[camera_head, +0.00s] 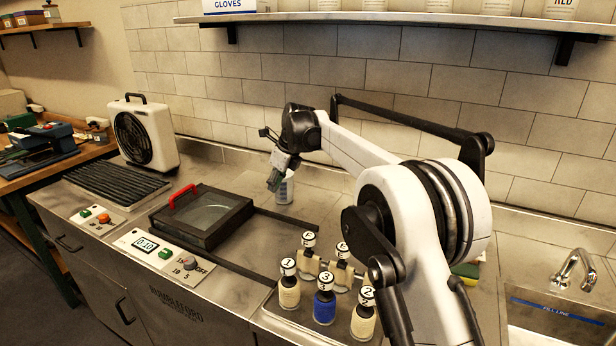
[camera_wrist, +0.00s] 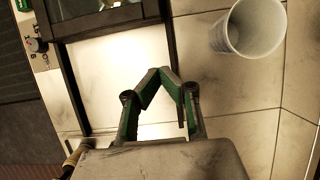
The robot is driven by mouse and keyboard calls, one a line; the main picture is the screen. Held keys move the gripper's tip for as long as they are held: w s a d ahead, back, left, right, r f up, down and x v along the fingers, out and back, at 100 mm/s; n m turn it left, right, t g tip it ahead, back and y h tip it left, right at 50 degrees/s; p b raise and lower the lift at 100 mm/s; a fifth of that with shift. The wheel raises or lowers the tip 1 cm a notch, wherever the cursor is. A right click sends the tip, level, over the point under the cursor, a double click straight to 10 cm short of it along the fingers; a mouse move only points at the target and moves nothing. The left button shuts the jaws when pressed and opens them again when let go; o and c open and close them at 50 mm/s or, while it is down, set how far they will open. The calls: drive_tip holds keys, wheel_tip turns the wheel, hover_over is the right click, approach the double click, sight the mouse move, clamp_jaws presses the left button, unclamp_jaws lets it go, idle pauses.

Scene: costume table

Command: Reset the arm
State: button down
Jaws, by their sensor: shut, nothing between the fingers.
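My gripper (camera_head: 277,181) hangs from my white and black arm over the steel counter (camera_head: 330,205), at the middle of the head view. In the wrist view, my gripper's dark and green fingers (camera_wrist: 172,78) meet at the tips with nothing between them. A white cup (camera_wrist: 250,28) stands on the counter beyond the fingers to the upper right. The cup (camera_head: 285,190) also shows just behind my gripper in the head view, partly hidden by it.
A dark lidded box with a red handle (camera_head: 184,196) sits left of my gripper. Several numbered bottles (camera_head: 324,300) stand at the front, near my arm. A white fan (camera_head: 143,138) is at the back left, a sink (camera_head: 560,310) at the right. A shelf (camera_head: 400,18) runs along the wall above.

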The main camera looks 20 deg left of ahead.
drive_tip(key=s+d+r+n+t, duration=0.1)
drive_tip(key=d+r+n, duration=0.1)
drive_tip(key=d+r, duration=0.5)
drive_tip(key=s+d+r+n+t, duration=0.1)
drive_tip(key=s+d+r+n, duration=0.15)
drive_tip(key=d, duration=0.85)
drive_tip(key=d+r+n+t, duration=0.1)
drive_tip(key=d+r+n, duration=0.1)
drive_tip(key=d+r, duration=0.5)
drive_tip(key=s+d+n+t+h, duration=0.1)
drive_tip(key=s+d+n, duration=0.2)
drive_tip(key=s+d, duration=0.5)
drive_tip(key=s+d+n+t+h, duration=0.15)
drive_tip(key=s+d, duration=0.35)
drive_tip(key=d, duration=0.7)
drive_tip(key=s+d+f+n+h, duration=0.1)
drive_tip(key=s+d+f+n, duration=0.3)
drive_tip(key=s+d+f, duration=0.2)
drive_tip(key=s+d+f+n+t+h, duration=0.1)
drive_tip(key=s+d+f+n, duration=0.3)
drive_tip(key=s+d, duration=0.6)
drive_tip(key=s+f, duration=0.1)
drive_tip(key=s, duration=0.3)
drive_tip(key=shift+s+f, duration=0.35)
drive_tip(key=shift+f, duration=0.05)
